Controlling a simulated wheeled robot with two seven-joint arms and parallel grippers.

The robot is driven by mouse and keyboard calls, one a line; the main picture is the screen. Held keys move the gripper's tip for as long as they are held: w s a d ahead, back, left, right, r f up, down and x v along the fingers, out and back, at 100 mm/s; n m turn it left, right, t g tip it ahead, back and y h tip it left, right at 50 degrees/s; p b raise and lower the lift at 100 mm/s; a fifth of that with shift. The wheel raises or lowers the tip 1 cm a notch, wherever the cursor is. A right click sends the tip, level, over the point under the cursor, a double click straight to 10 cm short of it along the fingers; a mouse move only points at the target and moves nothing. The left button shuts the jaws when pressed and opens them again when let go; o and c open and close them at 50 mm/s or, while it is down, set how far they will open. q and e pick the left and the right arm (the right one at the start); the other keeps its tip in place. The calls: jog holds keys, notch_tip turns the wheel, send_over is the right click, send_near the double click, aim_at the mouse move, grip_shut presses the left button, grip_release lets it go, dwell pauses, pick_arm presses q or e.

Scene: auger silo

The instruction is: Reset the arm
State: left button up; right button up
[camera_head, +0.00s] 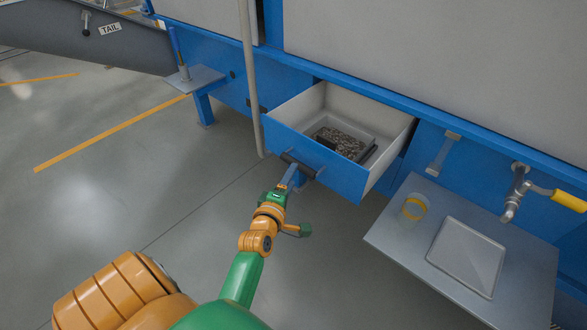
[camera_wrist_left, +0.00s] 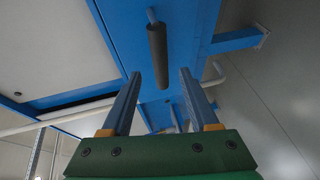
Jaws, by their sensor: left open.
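My left gripper (camera_head: 293,178) is open at the dark bar handle (camera_head: 298,163) on the front of a blue drawer. In the left wrist view, the two fingers of my left gripper (camera_wrist_left: 160,73) stand apart, with the dark handle (camera_wrist_left: 157,55) showing between them. I see no finger closed on the handle, and I cannot tell whether they touch. The drawer (camera_head: 330,172) is pulled out of the blue machine. Inside it lies a grey tray (camera_head: 318,127) with grainy brown material (camera_head: 342,141). My right gripper is not in view.
A thin grey pole (camera_head: 250,80) stands left of the drawer. Open floor (camera_head: 120,190) lies to the left.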

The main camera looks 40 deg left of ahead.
pick_arm(q)
jog(key=s+d+f+m+g+h, duration=0.2)
jog(key=s+d+f+m, duration=0.15)
jog(key=f, duration=0.35)
jog(key=s+d+f+m+g+h, duration=0.1)
jog(key=s+d+f+m+g, duration=0.2)
jog(key=f, duration=0.5)
jog(key=s+d+f+m+g+h, duration=0.1)
jog(key=s+d+f+m+h, duration=0.15)
jog(key=d+f+m, duration=0.35)
jog(key=s+f+m+g, duration=0.45)
jog(key=s+f, duration=0.45)
jog(key=s, duration=0.3)
jog(key=s+a+f+m+g, duration=0.1)
jog(key=s+f+m+g, duration=0.15)
jog(key=s, duration=0.55)
jog(key=s+f+m+g, duration=0.1)
jog(key=s+f+m, duration=0.1)
jog(key=s+m, duration=0.35)
notch_tip(320, 180, up, 16)
jog(key=s+n+p, duration=0.1)
jog(key=p, duration=1.4)
jog(key=shift+s+f+n, duration=0.15)
jog(key=shift+s+n, duration=0.15)
jog(key=shift+n, duration=0.1)
jog(key=shift+d+y+p, duration=0.1)
jog(key=shift+y+p, duration=0.15)
jog(key=shift+p, duration=0.05)
